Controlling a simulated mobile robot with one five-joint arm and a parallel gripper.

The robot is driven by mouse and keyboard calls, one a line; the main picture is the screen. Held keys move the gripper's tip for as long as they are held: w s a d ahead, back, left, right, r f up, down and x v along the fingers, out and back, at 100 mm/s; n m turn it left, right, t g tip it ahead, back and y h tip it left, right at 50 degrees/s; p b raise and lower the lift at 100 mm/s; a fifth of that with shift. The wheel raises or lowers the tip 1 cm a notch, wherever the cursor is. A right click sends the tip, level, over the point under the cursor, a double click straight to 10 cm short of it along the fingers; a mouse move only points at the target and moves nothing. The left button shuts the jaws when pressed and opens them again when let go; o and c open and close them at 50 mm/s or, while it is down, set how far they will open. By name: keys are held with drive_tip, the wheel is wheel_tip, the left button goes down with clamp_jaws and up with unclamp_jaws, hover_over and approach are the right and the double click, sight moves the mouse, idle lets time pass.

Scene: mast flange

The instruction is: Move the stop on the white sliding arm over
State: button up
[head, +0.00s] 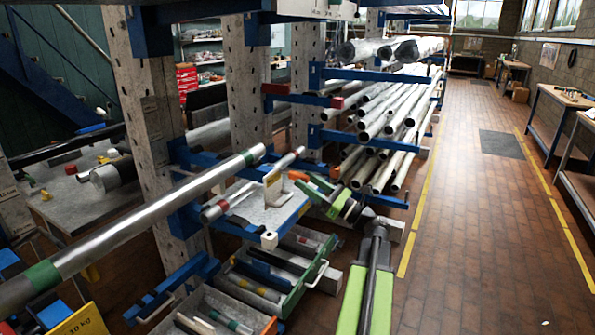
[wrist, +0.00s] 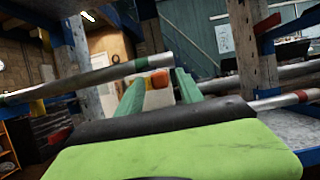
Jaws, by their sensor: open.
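My gripper (head: 310,185) is open, with its green fingers pointing left toward the rack in the head view. In the wrist view its fingertips (wrist: 157,84) stand apart. An orange piece (wrist: 158,78) and a pale block (wrist: 157,98) show between them; I cannot tell whether the fingers touch either. The orange piece (head: 298,175) also shows at the fingertips in the head view. A white upright plate (head: 272,187) stands beside it at a bar with red bands (head: 211,212). Which piece is the stop is not clear. The white arm itself is not clearly distinguishable.
A long steel tube with green bands (head: 150,212) crosses the left foreground and passes behind the fingers in the wrist view (wrist: 90,80). Trays of short parts (head: 275,268) lie below. Pipes (head: 385,130) fill the rack behind. The brick aisle (head: 480,220) is clear.

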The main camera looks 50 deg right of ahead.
sight(292, 171)
drive_tip(key=x, duration=0.3)
drive_tip(key=shift+w+p, duration=0.1)
drive_tip(key=shift+p, duration=0.25)
clamp_jaws()
idle(1.0)
